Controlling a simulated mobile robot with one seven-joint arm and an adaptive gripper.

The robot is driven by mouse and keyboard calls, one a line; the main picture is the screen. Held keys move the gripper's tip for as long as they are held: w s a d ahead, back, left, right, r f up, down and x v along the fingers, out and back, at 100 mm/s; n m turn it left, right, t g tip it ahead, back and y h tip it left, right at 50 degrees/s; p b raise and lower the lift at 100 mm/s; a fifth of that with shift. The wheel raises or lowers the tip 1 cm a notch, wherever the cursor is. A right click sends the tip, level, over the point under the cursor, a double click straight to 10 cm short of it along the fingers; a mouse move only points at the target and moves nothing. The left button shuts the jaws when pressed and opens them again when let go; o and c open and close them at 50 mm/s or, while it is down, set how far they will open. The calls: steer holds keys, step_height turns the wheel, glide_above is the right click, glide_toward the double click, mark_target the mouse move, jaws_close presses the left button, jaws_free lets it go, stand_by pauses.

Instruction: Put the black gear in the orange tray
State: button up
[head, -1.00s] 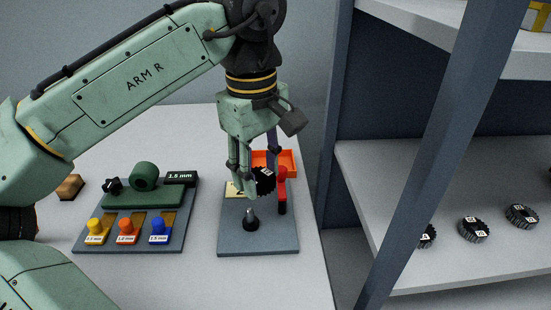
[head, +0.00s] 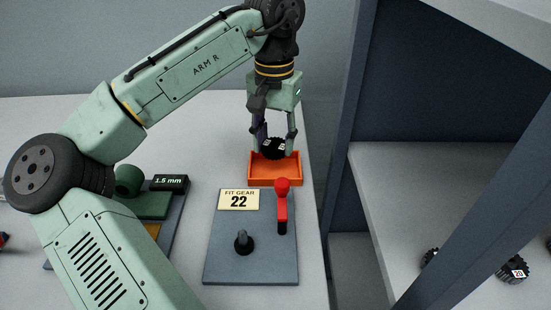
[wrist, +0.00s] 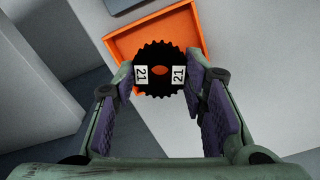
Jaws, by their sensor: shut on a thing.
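The black gear (head: 273,147) is held in my gripper (head: 275,142), above the orange tray (head: 274,180). In the wrist view the gear (wrist: 160,53) sits between the fingertips of my gripper (wrist: 160,78).
A grey plate (head: 265,255) with a black post (head: 243,243), a red-topped lever (head: 282,205) and a "FIT GEAR 22" sign (head: 239,200) lies in front of the tray. A shelf unit (head: 420,185) with more black gears (head: 512,269) stands to the right.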

mark_target(275, 171)
steer(key=shift+f, duration=2.6)
steer(key=shift+f, duration=0.2)
steer(key=o, duration=1)
steer(key=shift+r, duration=0.1)
step_height(275, 171, up, 12)
steer(key=shift+r, duration=0.15)
